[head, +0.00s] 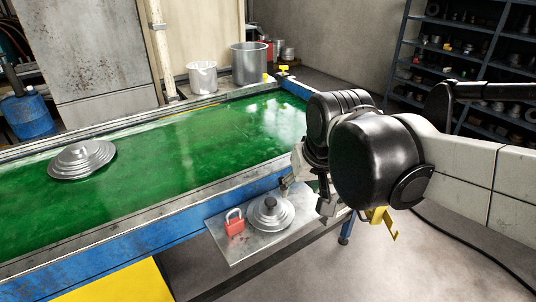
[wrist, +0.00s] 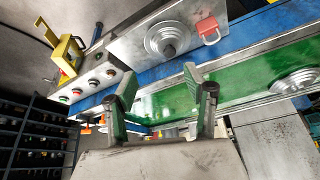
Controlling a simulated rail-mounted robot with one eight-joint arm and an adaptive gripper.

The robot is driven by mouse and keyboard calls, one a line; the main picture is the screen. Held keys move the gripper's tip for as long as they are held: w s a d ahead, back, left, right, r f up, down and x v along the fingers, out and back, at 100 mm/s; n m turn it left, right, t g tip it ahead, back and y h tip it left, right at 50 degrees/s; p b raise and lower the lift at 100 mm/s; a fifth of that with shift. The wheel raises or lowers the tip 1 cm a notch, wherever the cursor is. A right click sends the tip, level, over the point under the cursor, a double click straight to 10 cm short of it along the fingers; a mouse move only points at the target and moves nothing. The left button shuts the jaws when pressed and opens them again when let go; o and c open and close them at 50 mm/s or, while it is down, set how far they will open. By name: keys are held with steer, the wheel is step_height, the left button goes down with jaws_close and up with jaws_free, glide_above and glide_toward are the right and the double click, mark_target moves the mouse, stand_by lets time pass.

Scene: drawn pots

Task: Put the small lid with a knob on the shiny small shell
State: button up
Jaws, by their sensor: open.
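The small lid with a knob (head: 270,214) is a stepped grey metal disc with a dark knob, lying on a metal side shelf. It also shows in the wrist view (wrist: 158,47). My gripper (head: 308,192) is open and empty, just right of and above the lid in the head view. Its two fingers (wrist: 160,88) stand apart in the wrist view, with the lid beyond them. A shiny stepped metal piece (head: 82,160) lies on the green belt at the left, also in the wrist view (wrist: 297,82). I cannot tell whether it is the shell.
A red padlock (head: 235,224) lies beside the lid on the shelf (head: 242,252). The green belt (head: 185,150) is mostly bare. A pale bucket (head: 202,80) and a large metal pot (head: 249,65) stand beyond it. A button panel (wrist: 95,78) is near the shelf.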

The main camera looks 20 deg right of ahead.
steer(key=s+f+t, duration=0.1)
steer(key=s+t, duration=0.1)
steer(key=s, duration=0.4)
steer(key=shift+s+d+f+n, duration=0.15)
steer(key=shift+s+d+n, duration=0.1)
steer(key=shift+s+n, duration=0.05)
steer(key=shift+o, duration=0.9)
steer(key=shift+s+f, duration=0.1)
steer(key=shift+s, duration=0.15)
